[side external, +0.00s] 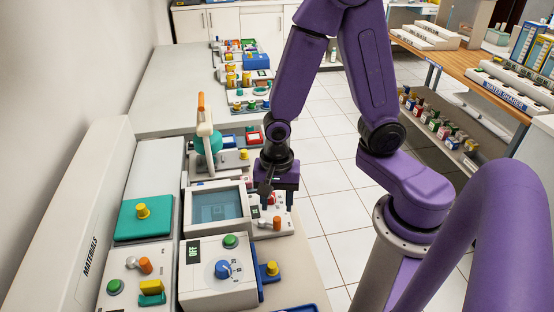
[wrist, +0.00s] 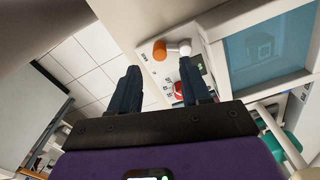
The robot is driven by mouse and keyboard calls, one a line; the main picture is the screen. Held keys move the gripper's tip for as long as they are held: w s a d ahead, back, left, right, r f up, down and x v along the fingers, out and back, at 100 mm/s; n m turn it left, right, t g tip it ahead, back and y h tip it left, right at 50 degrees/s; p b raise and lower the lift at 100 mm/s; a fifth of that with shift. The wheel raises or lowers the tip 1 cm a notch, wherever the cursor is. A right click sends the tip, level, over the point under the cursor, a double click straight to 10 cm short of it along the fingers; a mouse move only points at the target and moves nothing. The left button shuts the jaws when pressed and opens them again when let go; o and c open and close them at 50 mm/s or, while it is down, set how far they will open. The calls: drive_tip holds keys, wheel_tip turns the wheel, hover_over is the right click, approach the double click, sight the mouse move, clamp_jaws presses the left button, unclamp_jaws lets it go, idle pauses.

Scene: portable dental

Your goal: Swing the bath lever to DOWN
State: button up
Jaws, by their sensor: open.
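A white box with a blue window (side external: 218,205), which looks like the bath, stands beside my gripper; its window also shows in the wrist view (wrist: 268,48). On the white panel to its right is an orange-tipped lever (side external: 276,223), seen in the wrist view as an orange end (wrist: 160,50) beside a white round part (wrist: 185,48). I take this for the bath lever; the panel's small markings are unreadable. My gripper (side external: 276,207) is open and empty above the panel, behind the orange end. In the wrist view its fingers (wrist: 158,88) point toward the panel, apart from the lever.
A red knob (wrist: 179,90) sits near the right finger. A control box with a blue dial (side external: 222,269) stands in front of the bath. A tall orange-topped handle (side external: 202,105) rises behind it. Tiled floor (side external: 320,215) lies open to the right of the bench.

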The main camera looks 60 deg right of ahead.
sight(280, 219)
wheel_tip(280, 219, up, 12)
idle(0.6)
drive_tip(key=s+d+n, duration=0.2)
drive_tip(key=s+n, duration=1)
drive_tip(key=n, duration=1.2)
drive_tip(key=shift+d+r+n, duration=0.15)
drive_tip(key=shift+r+n, duration=0.15)
drive_tip(key=shift+n, duration=0.1)
